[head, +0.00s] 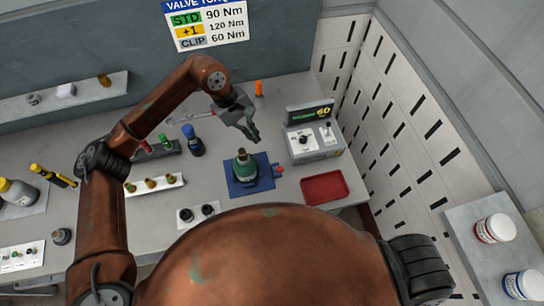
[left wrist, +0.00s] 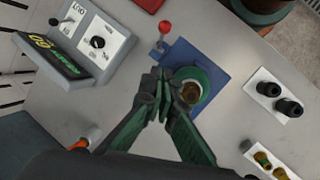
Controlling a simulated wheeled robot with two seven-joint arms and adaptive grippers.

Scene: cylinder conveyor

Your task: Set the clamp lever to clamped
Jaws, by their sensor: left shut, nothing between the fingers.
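The clamp lever has a red knob (head: 279,169) and stands at the right edge of the blue plate (head: 236,188). In the left wrist view the red knob (left wrist: 165,27) sits on a short pale stem beside the plate's corner. I cannot tell which setting it is in. A green cylinder (head: 244,169) stands upright on the plate; its brass top (left wrist: 190,92) shows in the left wrist view. My left gripper (head: 254,135) is shut and empty, above and behind the cylinder, apart from the lever. My right gripper is not in view.
A control box (head: 313,143) with a lit display stands right of the plate, close to the lever. A red tray (head: 325,187) lies in front of it. A blue bottle (head: 193,141) and a rack of brass fittings (head: 154,184) stand left. An orange object (head: 258,88) is behind.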

